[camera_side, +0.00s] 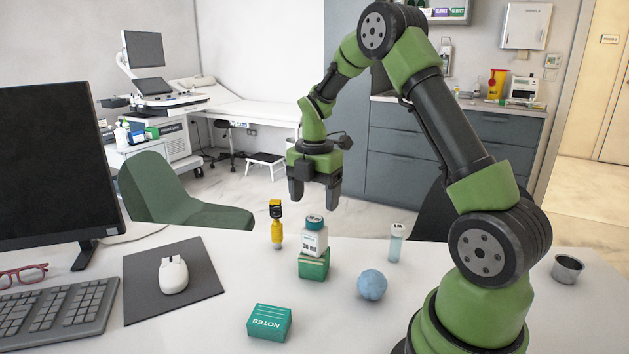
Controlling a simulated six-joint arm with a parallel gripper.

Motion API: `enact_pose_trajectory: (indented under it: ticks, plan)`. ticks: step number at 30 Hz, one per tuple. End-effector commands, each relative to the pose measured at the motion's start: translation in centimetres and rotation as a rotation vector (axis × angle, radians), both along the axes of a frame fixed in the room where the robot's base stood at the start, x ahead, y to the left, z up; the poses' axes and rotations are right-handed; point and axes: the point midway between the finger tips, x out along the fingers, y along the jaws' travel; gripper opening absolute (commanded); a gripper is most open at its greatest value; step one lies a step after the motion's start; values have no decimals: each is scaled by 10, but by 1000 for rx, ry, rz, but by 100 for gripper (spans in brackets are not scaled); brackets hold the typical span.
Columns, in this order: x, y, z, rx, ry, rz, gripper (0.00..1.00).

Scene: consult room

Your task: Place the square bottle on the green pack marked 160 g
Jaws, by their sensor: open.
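A white square bottle (314,241) with a teal cap stands upright on a small green pack (313,268) near the middle of the desk. The bottle appears to rest on the pack's top. The pack's printing is too small to read, so I cannot confirm the 160 g mark. My gripper (315,200) hangs above the bottle, fingers down, open and empty. A gap shows between the fingertips and the cap.
A yellow bottle with a black top (277,230) stands left of the pack, and a clear vial (396,245) right. A metal cup (567,270) stands far right; a mouse (173,276) is left.

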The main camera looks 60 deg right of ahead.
Motion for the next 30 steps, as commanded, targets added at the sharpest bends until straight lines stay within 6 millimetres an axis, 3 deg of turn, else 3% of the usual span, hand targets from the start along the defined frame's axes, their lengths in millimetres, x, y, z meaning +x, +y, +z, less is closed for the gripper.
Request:
enact_pose_trajectory:
  ticks: [3, 11, 16, 21, 25, 30]
  plan:
    - [0, 0, 21, -2, -3, 0, 72]
    - [-2, 11, 51, -5, -31, -76, 72]
    - [-17, 57, 96, 20, -155, -416, 72]
    - [-55, 112, 136, 153, -289, -883, 72]
    - [-92, 147, 151, 322, -343, -1231, 72]
    - [-133, 174, 153, 554, -322, -1598, 72]
